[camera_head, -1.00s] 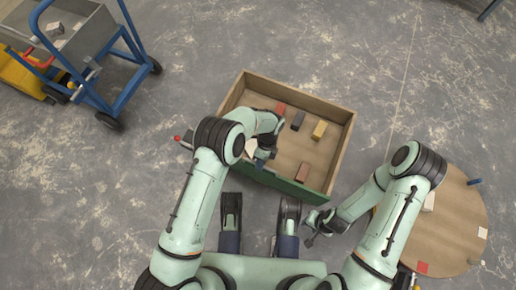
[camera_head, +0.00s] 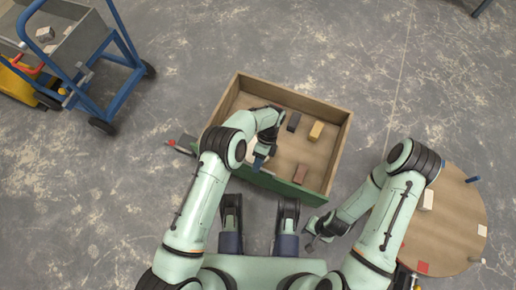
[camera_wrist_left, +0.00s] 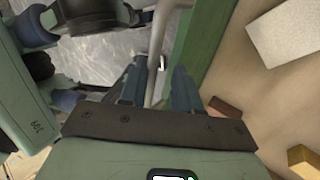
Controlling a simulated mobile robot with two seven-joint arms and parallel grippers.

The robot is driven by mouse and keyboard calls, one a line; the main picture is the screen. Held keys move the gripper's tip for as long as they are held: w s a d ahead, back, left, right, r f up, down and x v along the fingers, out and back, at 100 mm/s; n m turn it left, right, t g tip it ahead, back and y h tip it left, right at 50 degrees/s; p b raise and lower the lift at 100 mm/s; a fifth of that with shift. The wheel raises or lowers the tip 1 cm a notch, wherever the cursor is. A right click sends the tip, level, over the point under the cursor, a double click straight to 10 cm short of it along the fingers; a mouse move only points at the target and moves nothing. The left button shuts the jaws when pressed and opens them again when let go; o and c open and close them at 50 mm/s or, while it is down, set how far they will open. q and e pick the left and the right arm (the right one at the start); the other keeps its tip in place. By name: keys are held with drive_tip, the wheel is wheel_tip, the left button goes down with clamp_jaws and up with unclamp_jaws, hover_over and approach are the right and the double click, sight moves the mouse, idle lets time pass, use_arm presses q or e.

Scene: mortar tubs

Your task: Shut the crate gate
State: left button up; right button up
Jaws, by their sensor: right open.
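The wooden crate (camera_head: 343,125) stands on the floor in front of me. Its near side is a green panel (camera_head: 290,187), which looks like the gate; my left arm hides part of it. The panel also shows in the left wrist view (camera_wrist_left: 207,40). My left gripper (camera_head: 262,163) is at the near side of the crate. In the wrist view its fingers (camera_wrist_left: 157,88) are apart, with a pale grey bar (camera_wrist_left: 157,45) between them, beside the green panel. I cannot tell whether they touch the bar. My right gripper (camera_head: 312,240) is open and empty, right of the crate's near side.
Several blocks lie in the crate, including a dark one (camera_head: 294,121), a yellow one (camera_head: 316,131) and a brown one (camera_head: 300,173). A round table (camera_head: 450,225) stands right. A blue-framed cart (camera_head: 105,85) stands upper left. A red-tipped item (camera_head: 171,142) lies left of the crate.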

use_arm(q)
drive_tip(key=shift+o, duration=0.5)
drive_tip(key=shift+w+d+r+t, duration=0.1)
drive_tip(key=shift+w+d+t, duration=0.15)
drive_tip(key=shift+w, duration=0.3)
drive_tip(key=shift+w+d+r+t, duration=0.1)
drive_tip(key=shift+w+d+t, duration=0.1)
drive_tip(key=shift+w, duration=0.35)
drive_tip(key=v, duration=1.1)
drive_tip(key=shift+r, duration=0.25)
drive_tip(key=shift+a+g, duration=0.2)
drive_tip(key=shift+g, duration=0.05)
